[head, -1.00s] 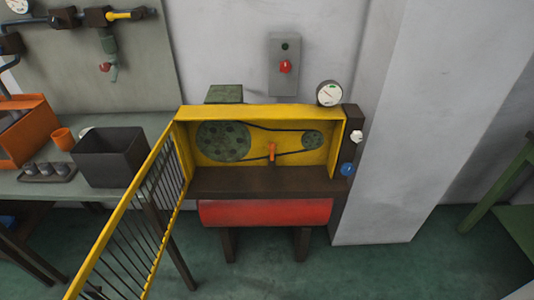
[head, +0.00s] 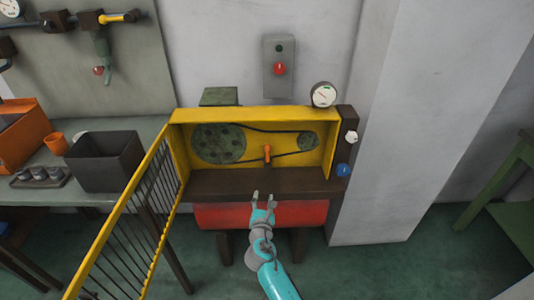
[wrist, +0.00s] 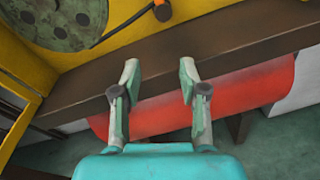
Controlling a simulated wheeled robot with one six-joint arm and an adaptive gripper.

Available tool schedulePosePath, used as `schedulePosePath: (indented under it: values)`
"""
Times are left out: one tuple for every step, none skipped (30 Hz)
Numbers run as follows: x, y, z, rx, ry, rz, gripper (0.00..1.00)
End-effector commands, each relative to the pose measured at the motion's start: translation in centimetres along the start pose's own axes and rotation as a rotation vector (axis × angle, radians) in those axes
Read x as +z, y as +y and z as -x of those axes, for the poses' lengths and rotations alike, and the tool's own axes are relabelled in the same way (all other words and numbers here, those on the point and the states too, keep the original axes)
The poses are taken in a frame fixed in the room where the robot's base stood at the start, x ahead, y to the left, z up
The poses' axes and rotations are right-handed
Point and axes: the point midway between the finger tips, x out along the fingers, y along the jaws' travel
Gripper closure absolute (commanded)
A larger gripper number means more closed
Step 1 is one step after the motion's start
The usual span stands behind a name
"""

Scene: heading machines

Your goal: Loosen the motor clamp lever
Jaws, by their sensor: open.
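The orange clamp lever (head: 267,152) stands upright inside the yellow machine housing (head: 250,115), between the large green pulley (head: 218,144) and the small pulley (head: 307,141). In the wrist view the lever's lower part (wrist: 162,11) shows at the top edge, its upper part cut off. My gripper (head: 263,196) is open and empty, in front of the dark ledge (head: 215,184) and below the lever, apart from it. In the wrist view its two fingers (wrist: 158,75) point toward the ledge with nothing between them.
The yellow barred guard door (head: 125,215) stands open on the left. A red cylinder (head: 215,215) lies below the ledge. A gauge (head: 324,94), white knob (head: 352,137) and blue knob (head: 343,170) are at the right. A dark bin (head: 104,160) stands on the left bench.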

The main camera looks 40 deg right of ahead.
Motion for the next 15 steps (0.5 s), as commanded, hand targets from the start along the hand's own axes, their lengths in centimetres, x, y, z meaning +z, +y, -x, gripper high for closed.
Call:
schedulePosePath:
  values:
    - [1.6,0.8,-1.7,-0.020,-0.032,0.058,0.57]
    - [2.4,1.2,-2.5,-0.032,-0.048,0.095,0.57]
    - [3.5,1.6,-3.4,-0.049,-0.068,0.140,0.57]
    - [4.1,1.8,-4.0,-0.062,-0.080,0.172,0.57]
    - [4.8,2.0,-4.6,-0.072,-0.092,0.198,0.57]
    - [5.6,2.3,-5.2,-0.086,-0.105,0.230,0.57]
    - [6.0,2.4,-5.5,-0.095,-0.112,0.250,0.57]
    - [6.4,2.6,-5.8,-0.101,-0.119,0.267,0.57]
    - [6.8,2.7,-6.1,-0.109,-0.127,0.284,0.57]
    - [7.1,2.8,-6.3,-0.113,-0.130,0.294,0.57]
    - [7.2,2.8,-6.5,-0.116,-0.132,0.302,0.57]
    - [7.3,2.8,-6.7,-0.120,-0.134,0.308,0.57]
    - [7.4,2.9,-6.8,-0.121,-0.135,0.310,0.57]
    - [7.5,2.8,-7.0,-0.121,-0.136,0.311,0.57]
    - [7.6,2.8,-7.4,-0.121,-0.136,0.311,0.57]
